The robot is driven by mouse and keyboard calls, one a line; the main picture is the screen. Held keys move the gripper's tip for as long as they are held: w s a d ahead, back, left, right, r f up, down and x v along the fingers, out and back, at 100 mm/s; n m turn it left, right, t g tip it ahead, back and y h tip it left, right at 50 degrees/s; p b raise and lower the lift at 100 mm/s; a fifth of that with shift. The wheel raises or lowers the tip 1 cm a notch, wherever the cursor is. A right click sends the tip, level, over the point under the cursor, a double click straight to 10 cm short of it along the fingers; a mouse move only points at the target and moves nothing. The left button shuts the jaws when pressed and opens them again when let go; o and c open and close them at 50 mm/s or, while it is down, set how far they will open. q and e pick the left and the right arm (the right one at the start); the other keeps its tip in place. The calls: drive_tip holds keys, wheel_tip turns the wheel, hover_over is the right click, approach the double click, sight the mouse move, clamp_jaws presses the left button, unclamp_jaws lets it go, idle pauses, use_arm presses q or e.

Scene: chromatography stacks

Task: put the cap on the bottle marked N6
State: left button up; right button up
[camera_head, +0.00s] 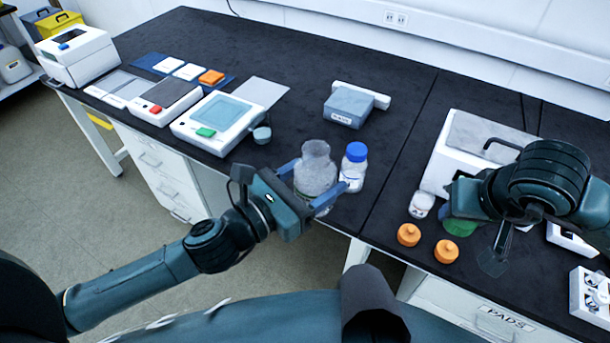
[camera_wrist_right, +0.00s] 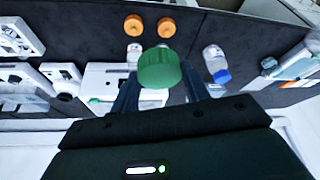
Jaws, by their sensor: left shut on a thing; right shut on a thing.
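My left gripper (camera_head: 308,190) is shut on a large clear bottle (camera_head: 315,168) with an open neck, standing near the bench's front edge. My right gripper (camera_head: 463,212) is shut on a green cap (camera_head: 460,227), which shows large between its fingers in the right wrist view (camera_wrist_right: 160,69). I cannot tell how far the cap is above the bench. A bottle with a blue cap (camera_head: 354,165) stands just right of the clear bottle. A small clear jar (camera_head: 421,205) stands left of the green cap. I cannot read the mark N6 on any bottle.
Two orange caps (camera_head: 409,234) (camera_head: 446,251) lie near the bench's front edge. A white and grey instrument (camera_head: 470,145) stands behind my right gripper. A grey labelled block (camera_head: 348,105) is at the back, with flat devices (camera_head: 215,122) to the left. The bench between blue-capped bottle and small jar is clear.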

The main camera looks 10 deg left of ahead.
drive_tip(key=w+a+r+n, duration=0.1)
drive_tip(key=w+a+r, duration=0.15)
drive_tip(key=a, duration=0.35)
drive_tip(key=w+a+r+n, duration=0.1)
drive_tip(key=w+a+r, duration=0.1)
drive_tip(key=a+r, duration=0.3)
wheel_tip(320, 180, up, 8)
drive_tip(key=n+y, duration=0.2)
drive_tip(key=n, duration=0.1)
hover_over(312, 153)
drive_tip(key=s+d, duration=0.1)
drive_tip(key=d, duration=0.1)
drive_tip(key=shift+s+a+r, duration=0.35)
drive_tip(key=shift+a+r, duration=0.15)
drive_tip(key=shift+a, duration=0.05)
drive_tip(key=shift+f, duration=2)
drive_tip(key=shift+s, duration=0.1)
drive_tip(key=shift+f, duration=0.85)
